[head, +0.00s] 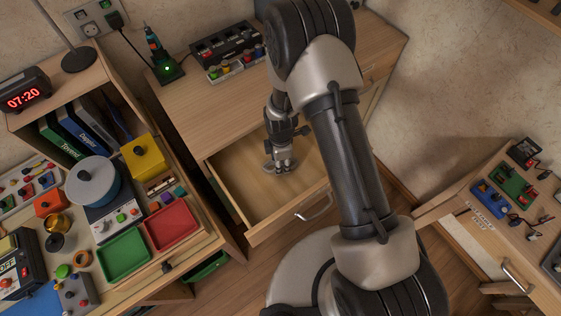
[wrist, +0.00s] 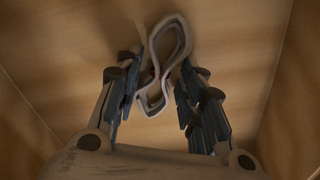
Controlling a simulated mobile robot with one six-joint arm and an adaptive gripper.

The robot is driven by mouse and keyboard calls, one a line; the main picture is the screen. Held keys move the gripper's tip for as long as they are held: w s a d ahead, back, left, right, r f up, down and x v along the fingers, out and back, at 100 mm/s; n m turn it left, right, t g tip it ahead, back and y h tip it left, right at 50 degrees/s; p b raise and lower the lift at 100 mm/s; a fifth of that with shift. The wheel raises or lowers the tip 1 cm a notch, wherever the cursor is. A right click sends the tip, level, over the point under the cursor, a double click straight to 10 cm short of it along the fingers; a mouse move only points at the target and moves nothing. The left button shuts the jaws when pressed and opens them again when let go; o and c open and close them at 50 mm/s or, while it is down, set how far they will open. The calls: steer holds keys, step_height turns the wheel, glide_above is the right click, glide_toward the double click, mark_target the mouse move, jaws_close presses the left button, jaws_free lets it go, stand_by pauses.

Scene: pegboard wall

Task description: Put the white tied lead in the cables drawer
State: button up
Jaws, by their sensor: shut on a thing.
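The white tied lead (wrist: 165,60) is a pale looped bundle between my gripper's fingers in the wrist view. My gripper (wrist: 160,95) is shut on it, and part of the loop sticks out past the fingertips. In the head view my gripper (head: 281,168) points down inside an open, otherwise empty-looking wooden drawer (head: 240,190) of the middle desk. The drawer's bare floor and walls surround the lead in the wrist view. I cannot tell whether the lead touches the floor. No label shows on this drawer's visible faces.
A crowded bench with green (head: 124,256) and red trays (head: 171,226) stands left. Another cabinet with a closed, labelled drawer (head: 490,242) stands right.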

steer(key=shift+r, duration=0.1)
steer(key=shift+f, duration=0.2)
steer(key=o, duration=1.1)
steer(key=shift+r, duration=0.1)
steer(key=s+d+r+m+t+p, duration=0.1)
steer(key=d+r+m, duration=0.15)
steer(key=r, duration=0.95)
steer(key=s+d+r+m+t+p, duration=0.15)
steer(key=r+m, duration=0.25)
steer(key=r, duration=0.8)
steer(key=s+d+r+m+p, duration=0.1)
steer(key=s+d+r+m, duration=0.15)
steer(key=r, duration=0.95)
steer(key=s+d+r+m, duration=0.2)
steer(key=s+r+m, duration=0.1)
steer(key=s, duration=0.2)
steer(key=s+d+r+m+t, duration=0.1)
steer(key=s+d+r+m, duration=0.1)
steer(key=s+r+m, duration=0.1)
steer(key=s+d+r+m+t, duration=0.1)
steer(key=s+d+r+m, duration=0.1)
steer(key=s+r+m, duration=0.2)
steer(key=shift+s+d+m, duration=0.15)
steer(key=shift+s+m, duration=0.55)
steer(key=shift+s, duration=0.75)
